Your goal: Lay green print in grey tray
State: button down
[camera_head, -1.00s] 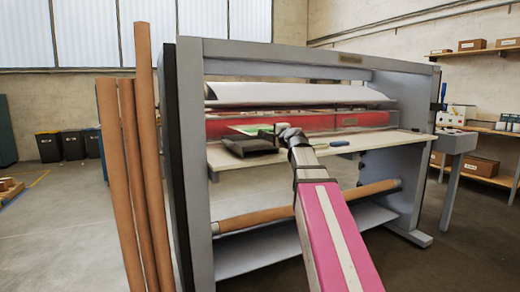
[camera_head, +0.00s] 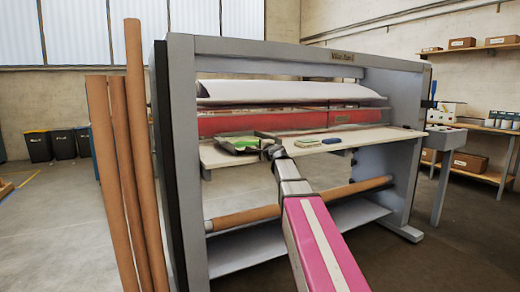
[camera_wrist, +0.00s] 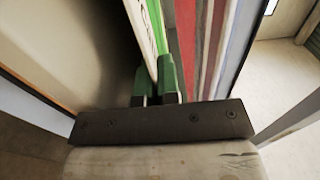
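The grey tray (camera_head: 246,151) is a shallow dark tray on the pale shelf at the left front of the laminator. The green print (camera_head: 238,141) shows as a bright green patch over the tray; whether it touches the tray floor is too small to tell. My gripper (camera_head: 272,151) is at the tray's right front side. In the wrist view my gripper's green-tipped fingers (camera_wrist: 155,84) are close together, with the thin white and green edge of the print (camera_wrist: 156,28) between them. The print is seen nearly edge-on there.
The pale shelf (camera_head: 375,136) runs along the laminator front, below a red roller (camera_head: 300,120). A small green block (camera_head: 307,142) and a blue item (camera_head: 331,141) lie right of the tray. Tall brown tubes (camera_head: 137,170) stand at left. The shelf's right part is clear.

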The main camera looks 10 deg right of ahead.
jog(key=shift+f, duration=0.25)
jog(key=c, duration=1.4)
grip_release()
jog(key=shift+o, duration=0.2)
jog(key=shift+r, duration=0.2)
jog(key=v, duration=1.2)
jog(key=s+a+f+n+g, duration=0.2)
jog(key=s+f+n+g, duration=0.1)
jog(key=f, duration=0.6)
jog(key=s+a+f+n+g, duration=0.2)
jog(key=f, duration=0.6)
jog(key=s+a+f+n+g, duration=0.2)
jog(key=s+f+n+g, duration=0.1)
jog(key=f, duration=0.6)
jog(key=s+d+f+n+g+h, duration=0.2)
jog(key=s+f+n+g+h, duration=0.3)
jog(key=s+f, duration=1.2)
notch_tip(320, 180, down, 4)
jog(key=n+g, duration=0.1)
jog(key=g, duration=0.3)
jog(key=shift+s+d+n, duration=0.25)
jog(key=shift+s+n, duration=0.05)
jog(key=shift+s, duration=0.1)
